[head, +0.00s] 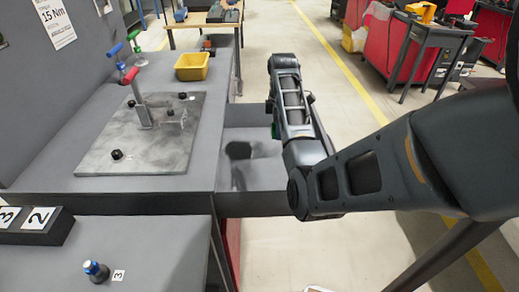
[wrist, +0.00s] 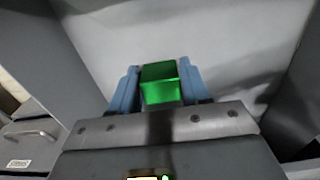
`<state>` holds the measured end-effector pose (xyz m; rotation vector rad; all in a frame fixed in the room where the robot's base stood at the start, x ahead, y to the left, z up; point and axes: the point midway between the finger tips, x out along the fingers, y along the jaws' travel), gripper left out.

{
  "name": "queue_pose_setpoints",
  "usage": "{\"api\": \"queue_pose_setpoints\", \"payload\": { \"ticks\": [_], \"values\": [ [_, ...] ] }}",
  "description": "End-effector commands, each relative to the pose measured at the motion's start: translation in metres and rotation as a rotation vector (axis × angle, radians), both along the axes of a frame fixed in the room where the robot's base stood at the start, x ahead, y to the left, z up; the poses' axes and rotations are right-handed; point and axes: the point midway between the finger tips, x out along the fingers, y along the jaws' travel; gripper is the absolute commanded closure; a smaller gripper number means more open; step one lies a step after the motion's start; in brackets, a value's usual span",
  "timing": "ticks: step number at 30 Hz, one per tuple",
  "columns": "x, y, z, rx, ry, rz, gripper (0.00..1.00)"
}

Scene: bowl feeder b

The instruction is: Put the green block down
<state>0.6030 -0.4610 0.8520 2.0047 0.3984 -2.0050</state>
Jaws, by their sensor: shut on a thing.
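The green block (wrist: 160,80) is held between the two blue fingers of my gripper (wrist: 160,90) in the wrist view. The gripper is shut on it. In the head view a small green patch of the block (head: 274,131) shows at the left edge of my arm, and the fingers are mostly hidden behind the arm. The block is over the open grey drawer (head: 250,181), whose pale floor (wrist: 220,40) is beyond it in the wrist view. I cannot tell whether the block touches the floor.
The drawer walls rise on both sides in the wrist view. Left of the drawer is a grey workbench with a metal plate (head: 110,163), clamps and a yellow bin (head: 192,66). A blue-topped part (head: 96,270) stands at the front left. Red cabinets (head: 405,55) are at the far right.

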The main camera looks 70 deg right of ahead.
Motion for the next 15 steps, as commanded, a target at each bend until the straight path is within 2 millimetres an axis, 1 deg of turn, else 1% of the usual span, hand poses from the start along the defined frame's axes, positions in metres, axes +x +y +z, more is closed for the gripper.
{"api": "queue_pose_setpoints", "payload": {
  "ticks": [1, 6, 10, 13, 15],
  "values": [
    [0.012, 0.003, -0.005, 0.002, 0.001, 0.005, 0.93],
    [0.041, 0.01, -0.024, 0.002, 0.001, 0.003, 0.93],
    [0.054, 0.012, -0.032, 0.001, -0.001, 0.001, 0.93],
    [0.057, 0.013, -0.036, 0.001, 0.0, 0.0, 0.93],
    [0.057, 0.014, -0.043, 0.002, 0.001, 0.0, 0.93]
  ]
}}
